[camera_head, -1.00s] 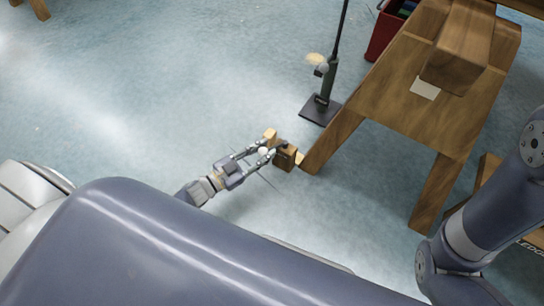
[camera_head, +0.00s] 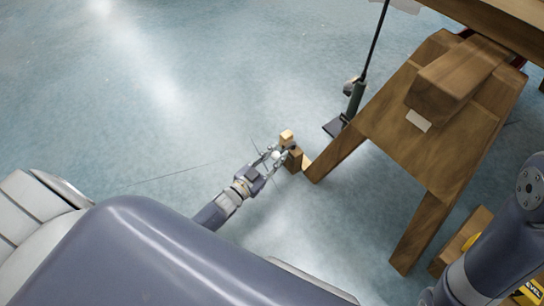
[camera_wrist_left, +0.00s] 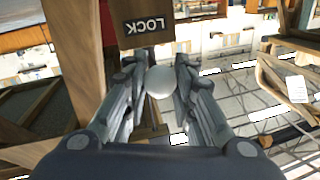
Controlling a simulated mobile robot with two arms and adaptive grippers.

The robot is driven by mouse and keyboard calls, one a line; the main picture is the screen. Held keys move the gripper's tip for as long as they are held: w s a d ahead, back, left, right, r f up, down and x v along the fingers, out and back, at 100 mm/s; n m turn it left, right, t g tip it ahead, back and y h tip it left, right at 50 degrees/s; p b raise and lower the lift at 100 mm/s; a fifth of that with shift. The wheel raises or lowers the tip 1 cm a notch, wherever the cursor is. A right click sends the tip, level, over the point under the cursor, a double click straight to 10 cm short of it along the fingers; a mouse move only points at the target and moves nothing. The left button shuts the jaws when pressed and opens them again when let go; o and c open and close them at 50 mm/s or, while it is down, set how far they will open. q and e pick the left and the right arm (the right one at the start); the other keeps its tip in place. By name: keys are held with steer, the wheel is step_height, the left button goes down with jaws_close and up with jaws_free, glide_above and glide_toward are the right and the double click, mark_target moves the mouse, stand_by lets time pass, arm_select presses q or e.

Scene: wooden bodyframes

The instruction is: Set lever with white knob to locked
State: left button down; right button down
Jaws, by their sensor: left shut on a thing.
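The white knob (camera_wrist_left: 160,82) sits between the fingers of my left gripper (camera_wrist_left: 155,80) in the left wrist view. In the head view my left gripper (camera_head: 277,156) is at the knob, beside a small wooden block (camera_head: 295,160) near the foot of a wooden frame leg. The left gripper is shut on the knob. A dark wooden block marked LOCK (camera_wrist_left: 148,24) is just beyond the fingertips in the left wrist view. The lever's arm is mostly hidden by the fingers. My right gripper is not in view; only part of my right arm shows.
A wooden frame (camera_head: 415,130) with splayed legs stands to the right of the gripper. A dark stand with a thin pole (camera_head: 352,100) is behind it. A wooden box with yellow items (camera_head: 468,245) lies at lower right. The floor to the left is clear.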

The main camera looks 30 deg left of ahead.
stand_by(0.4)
arm_select(q)
steer(key=c, duration=1.3)
jaws_free()
steer(key=v, duration=1.2)
steer(key=shift+s+d+f, duration=0.1)
